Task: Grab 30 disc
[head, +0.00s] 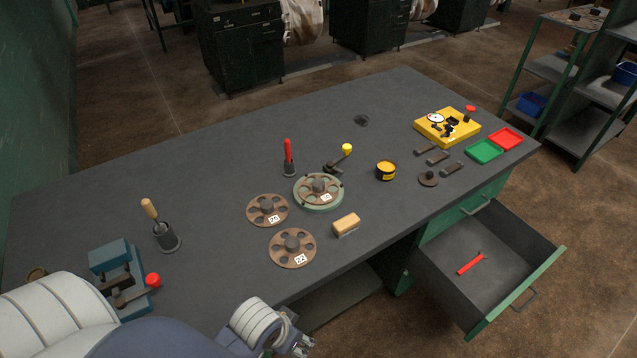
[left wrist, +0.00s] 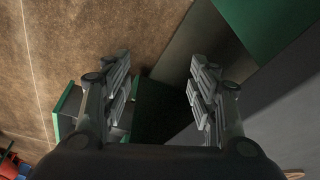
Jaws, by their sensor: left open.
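Three brown discs with holes and grey hubs are on the dark table. One disc (head: 313,184) sits on a round green base (head: 318,205); its white tag is too small to read surely but may say 30. A second disc (head: 257,212), tagged about 26 or 28, lies to its left. A third disc (head: 282,259), tagged 22, lies nearer the front edge. My left gripper (head: 302,346) is at the bottom of the head view, off the table's front edge, apart from the discs. In the left wrist view it is open and empty (left wrist: 160,75). My right gripper is not in view.
A wooden-backed brush (head: 346,224) lies right of the discs. A red-handled tool (head: 288,158) stands behind them. A yellow tin (head: 386,170) stands farther right. An open drawer (head: 500,303) juts out at the right. A blue device (head: 110,256) is at the left.

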